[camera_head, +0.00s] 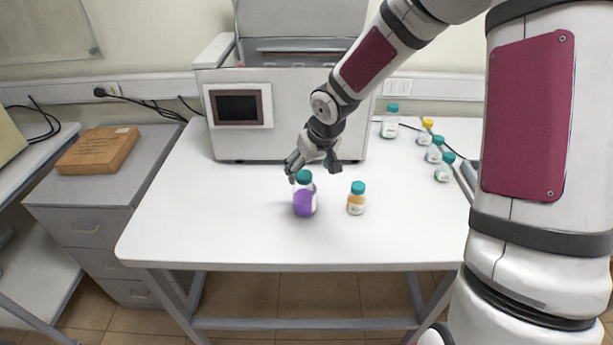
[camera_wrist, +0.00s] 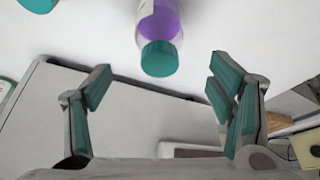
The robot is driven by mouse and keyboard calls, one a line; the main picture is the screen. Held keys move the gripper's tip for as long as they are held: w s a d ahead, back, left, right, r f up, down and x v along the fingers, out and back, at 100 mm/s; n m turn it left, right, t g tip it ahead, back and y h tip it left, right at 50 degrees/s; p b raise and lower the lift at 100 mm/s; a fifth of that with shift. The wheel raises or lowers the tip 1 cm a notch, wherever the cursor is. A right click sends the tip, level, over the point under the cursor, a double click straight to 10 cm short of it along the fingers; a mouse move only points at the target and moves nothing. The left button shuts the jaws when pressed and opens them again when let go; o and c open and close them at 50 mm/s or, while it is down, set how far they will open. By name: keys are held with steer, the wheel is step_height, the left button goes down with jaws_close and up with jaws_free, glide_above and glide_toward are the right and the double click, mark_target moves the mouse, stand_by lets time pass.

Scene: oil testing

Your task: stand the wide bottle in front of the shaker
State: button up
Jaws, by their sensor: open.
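A wide bottle (camera_head: 304,202) with purple contents and a teal cap stands upright on the table, in front of the white shaker (camera_head: 290,115). A clear gap of table lies between them. My gripper (camera_head: 312,165) is open and empty, just behind and above the bottle's cap. In the wrist view, the purple bottle (camera_wrist: 160,25) shows at top centre, cap towards me. It lies beyond the open fingers of my gripper (camera_wrist: 162,88), roughly centred between them and not held.
A smaller bottle (camera_head: 356,202) with orange contents stands close to the right of the purple one. Several small bottles (camera_head: 433,152) and a larger clear bottle (camera_head: 390,124) stand at the back right. The table's left part (camera_head: 180,205) is bare.

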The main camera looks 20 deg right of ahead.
steer(key=s+d+r+h, duration=0.2)
steer(key=s+r+h, duration=0.1)
steer(key=s+r, duration=1.15)
steer(key=s+a+r+m+y, duration=0.1)
steer(key=s+r, duration=0.3)
steer(key=s, duration=0.4)
steer(key=s+a+r+t+y, duration=0.1)
steer(key=s+r, duration=0.3)
steer(key=s, duration=0.3)
steer(key=shift+s+a+m, duration=0.35)
steer(key=shift+a+m, duration=0.05)
steer(key=shift+w+f+b, duration=0.6)
steer(key=shift+w, duration=0.1)
